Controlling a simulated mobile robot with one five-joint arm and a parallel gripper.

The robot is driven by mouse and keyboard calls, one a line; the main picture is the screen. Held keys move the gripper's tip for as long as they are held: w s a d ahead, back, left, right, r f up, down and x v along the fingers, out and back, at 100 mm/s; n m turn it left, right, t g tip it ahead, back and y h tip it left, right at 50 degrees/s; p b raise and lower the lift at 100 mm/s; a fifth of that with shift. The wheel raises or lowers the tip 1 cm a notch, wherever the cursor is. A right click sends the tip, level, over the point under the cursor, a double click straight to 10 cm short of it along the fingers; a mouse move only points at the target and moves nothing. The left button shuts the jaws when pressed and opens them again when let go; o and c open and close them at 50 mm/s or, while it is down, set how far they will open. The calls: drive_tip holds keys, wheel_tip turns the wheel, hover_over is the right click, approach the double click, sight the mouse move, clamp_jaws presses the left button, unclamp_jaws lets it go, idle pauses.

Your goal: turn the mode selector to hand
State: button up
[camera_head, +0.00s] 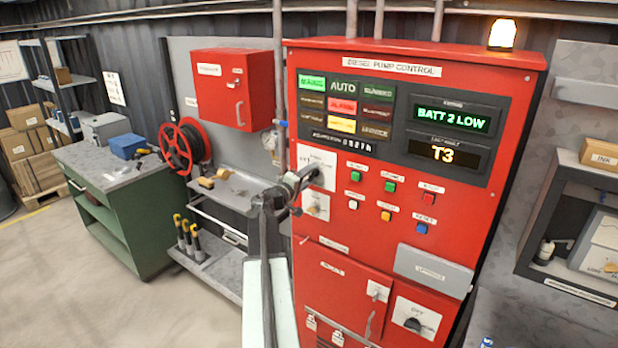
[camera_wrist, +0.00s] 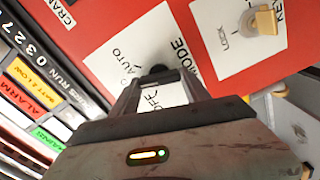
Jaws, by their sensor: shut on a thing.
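The mode selector is a black knob (camera_wrist: 158,73) on a white plate (camera_wrist: 118,55) marked MODE, AUTO and OFF in the wrist view. My gripper (camera_wrist: 157,82) is shut on the knob, with one finger on each side. Which mark the knob points at cannot be made out, and a HAND mark is hidden. In the head view my gripper (camera_head: 302,180) reaches the left side of the red diesel pump control cabinet (camera_head: 440,270). There it covers most of the selector, and the white plate (camera_head: 326,160) shows behind it.
A key switch with a yellow key (camera_wrist: 265,22) sits close beside the selector. Several coloured push buttons (camera_head: 390,187) lie to its right, below lit lamps and a display (camera_head: 452,118) reading BATT 2 LOW. A grey shelf (camera_head: 240,185) and hose reel (camera_head: 184,147) stand left.

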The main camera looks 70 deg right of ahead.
drive_tip(key=shift+w+n, duration=0.1)
drive_tip(key=shift+n, duration=1.5)
drive_tip(key=o, duration=1.4)
drive_tip(key=shift+d, duration=0.1)
drive_tip(key=v, duration=0.8)
